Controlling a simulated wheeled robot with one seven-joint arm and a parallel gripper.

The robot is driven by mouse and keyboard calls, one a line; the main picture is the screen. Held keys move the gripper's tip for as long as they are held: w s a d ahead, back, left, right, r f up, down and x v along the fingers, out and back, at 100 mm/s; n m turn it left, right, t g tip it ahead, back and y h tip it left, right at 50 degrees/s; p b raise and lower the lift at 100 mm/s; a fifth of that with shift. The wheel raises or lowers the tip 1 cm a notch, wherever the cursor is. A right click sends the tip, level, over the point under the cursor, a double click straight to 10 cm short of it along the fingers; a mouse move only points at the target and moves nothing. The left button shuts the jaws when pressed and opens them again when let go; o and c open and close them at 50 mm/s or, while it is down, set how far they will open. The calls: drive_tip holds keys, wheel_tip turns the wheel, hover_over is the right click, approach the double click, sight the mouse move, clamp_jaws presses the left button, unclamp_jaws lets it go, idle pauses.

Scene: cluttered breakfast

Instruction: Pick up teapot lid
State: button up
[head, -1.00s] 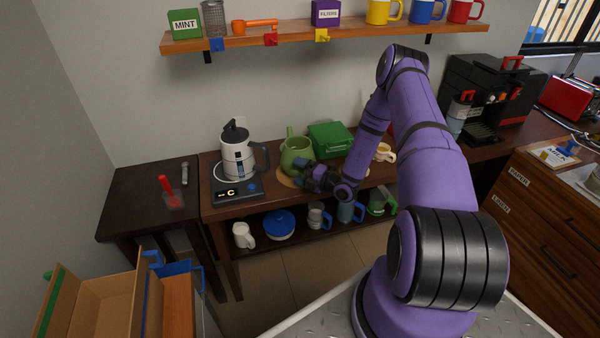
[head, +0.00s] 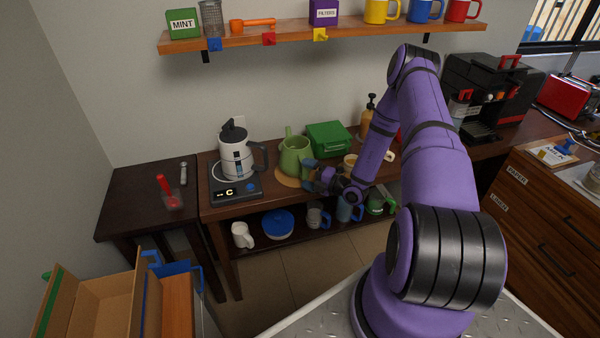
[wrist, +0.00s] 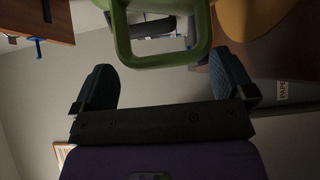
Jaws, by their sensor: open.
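The green teapot (head: 292,158) stands on a round tan mat (head: 287,182) on the wooden counter, its spout pointing up at the back. I cannot make out a separate lid on it at this size. My gripper (head: 311,175) is just right of the teapot, low beside it, with its blue fingertips apart. In the wrist view my gripper (wrist: 165,88) is open and empty. A green loop, which looks like the teapot's handle (wrist: 162,60), shows just beyond and between the fingers. I cannot tell whether the fingers touch it.
A white kettle (head: 236,158) on its base stands left of the teapot. A green box (head: 328,139) is behind right. A cream cup (head: 350,161) and a pump bottle (head: 365,123) stand to the right near my arm. Several mugs and a blue-lidded pot (head: 278,224) fill the lower shelf.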

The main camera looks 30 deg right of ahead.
drive_tip(key=v, duration=0.8)
drive_tip(key=s+a+r+n+g+y, duration=0.1)
drive_tip(key=a+r+n+g, duration=0.45)
drive_tip(key=r+n, duration=0.4)
drive_tip(key=s+a+r+n+g+y, duration=0.15)
drive_tip(key=a+r+n+g, duration=0.35)
drive_tip(key=r+n, duration=0.5)
drive_tip(key=s+a+r+n+g+y, duration=0.15)
drive_tip(key=a+r+n+g, duration=0.25)
drive_tip(key=a+r+n, duration=0.55)
drive_tip(key=s+r+n+t+h, duration=0.4)
drive_tip(key=s+r+n+h, duration=0.8)
drive_tip(key=s+r+n, duration=0.7)
drive_tip(key=shift+s+r, duration=0.9)
drive_tip(key=shift+s, duration=0.7)
